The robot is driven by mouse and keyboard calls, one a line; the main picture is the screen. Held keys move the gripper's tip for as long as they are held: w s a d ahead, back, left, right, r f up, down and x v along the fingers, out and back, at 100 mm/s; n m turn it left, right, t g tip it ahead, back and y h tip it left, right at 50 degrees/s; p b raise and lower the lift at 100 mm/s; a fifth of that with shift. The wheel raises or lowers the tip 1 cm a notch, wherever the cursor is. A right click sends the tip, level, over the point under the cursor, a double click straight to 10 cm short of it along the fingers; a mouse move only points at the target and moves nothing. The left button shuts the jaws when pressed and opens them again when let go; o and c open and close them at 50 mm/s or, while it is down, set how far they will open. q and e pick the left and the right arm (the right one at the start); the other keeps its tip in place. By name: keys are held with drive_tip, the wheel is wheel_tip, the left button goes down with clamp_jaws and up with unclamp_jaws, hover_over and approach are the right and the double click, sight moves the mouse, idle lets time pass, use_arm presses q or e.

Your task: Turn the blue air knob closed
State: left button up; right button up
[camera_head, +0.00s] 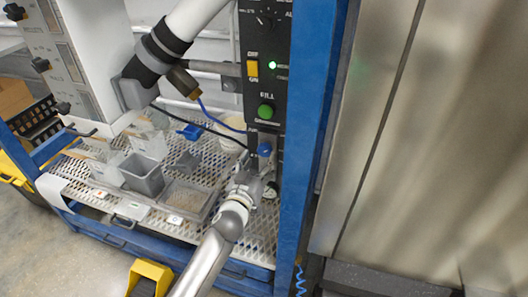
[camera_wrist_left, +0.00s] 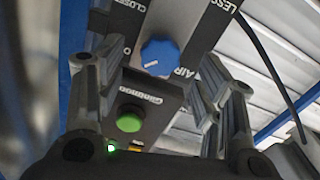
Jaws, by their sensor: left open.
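The blue air knob (camera_head: 265,149) sits low on the black control panel (camera_head: 262,88) in the head view. It is also at the top centre of the left wrist view (camera_wrist_left: 160,57), with "AIR" printed beside it and a partly visible "CLOSE" label nearby. A short white mark on the knob's face points left in that view. My left gripper (camera_head: 257,168) is just below the knob in the head view. In the wrist view its fingers are open, one on each side of the knob, with gaps visible. My right gripper is not in view.
A green button (camera_head: 265,111), a yellow switch (camera_head: 252,68) and a lit green lamp (camera_head: 272,65) are above the knob. A blue post (camera_head: 300,130) stands close on the right. A grey bin (camera_head: 143,175) and a clear tray (camera_head: 186,199) are on the perforated shelf.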

sight(263, 153)
use_arm(q)
drive_tip(key=x, duration=0.3)
drive_tip(key=shift+w, duration=0.2)
drive_tip(key=shift+w+d+b, duration=0.25)
drive_tip(key=shift+w+b, duration=0.05)
drive_tip(key=shift+w, duration=0.3)
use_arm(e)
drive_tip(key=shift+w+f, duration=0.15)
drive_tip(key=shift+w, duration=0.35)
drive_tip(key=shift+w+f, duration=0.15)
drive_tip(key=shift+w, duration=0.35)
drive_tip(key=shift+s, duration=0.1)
use_arm(q)
drive_tip(key=shift+c, duration=0.7)
drive_tip(key=c, duration=0.9)
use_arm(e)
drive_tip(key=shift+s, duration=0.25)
